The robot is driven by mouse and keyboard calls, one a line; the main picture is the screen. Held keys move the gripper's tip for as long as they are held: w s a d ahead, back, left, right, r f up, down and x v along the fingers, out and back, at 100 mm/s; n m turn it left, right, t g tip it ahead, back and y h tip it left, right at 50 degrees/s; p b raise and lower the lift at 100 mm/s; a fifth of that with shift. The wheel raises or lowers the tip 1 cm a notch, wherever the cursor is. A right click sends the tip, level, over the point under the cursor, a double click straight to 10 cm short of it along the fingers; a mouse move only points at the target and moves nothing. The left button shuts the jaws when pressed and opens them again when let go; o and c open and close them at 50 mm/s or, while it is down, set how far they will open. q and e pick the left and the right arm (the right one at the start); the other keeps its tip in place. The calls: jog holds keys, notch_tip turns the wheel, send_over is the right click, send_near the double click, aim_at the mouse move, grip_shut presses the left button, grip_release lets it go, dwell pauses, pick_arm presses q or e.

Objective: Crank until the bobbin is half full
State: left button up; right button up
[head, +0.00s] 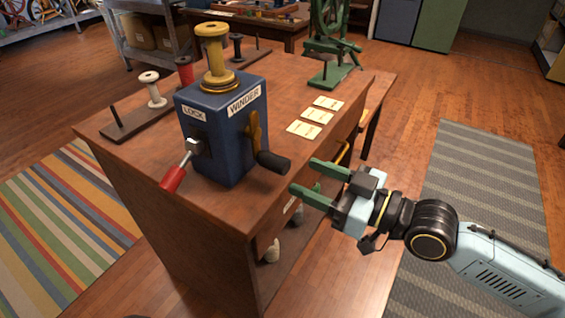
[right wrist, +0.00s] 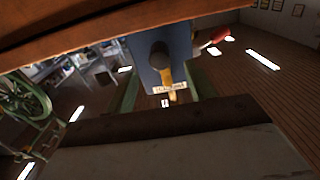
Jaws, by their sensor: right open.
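The blue winder box (head: 218,135) stands on the wooden table and is labelled LOCK and WINDER. A yellow bobbin (head: 214,58) stands upright on top; how much thread it holds I cannot tell. The crank (head: 254,128) on the right face has a yellow arm and a black handle (head: 273,162). The lock lever (head: 175,176) has a red grip and slants down on the front face. My right gripper (head: 303,177) is open and empty, just right of the black handle and apart from it. In the right wrist view the black handle (right wrist: 160,53) shows between the green fingers. My left gripper is out of view.
Spools on a wooden rack (head: 130,120) stand left of the winder. Three cards (head: 311,118) lie on the table (head: 255,203) to the right. A green spinning wheel (head: 331,45) stands at the back. A grey striped rug (head: 480,190) covers floor right of the table.

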aim_at(287, 168)
jog(key=shift+x, duration=3.8)
jog(key=c, duration=0.8)
jog(key=shift+c, duration=1)
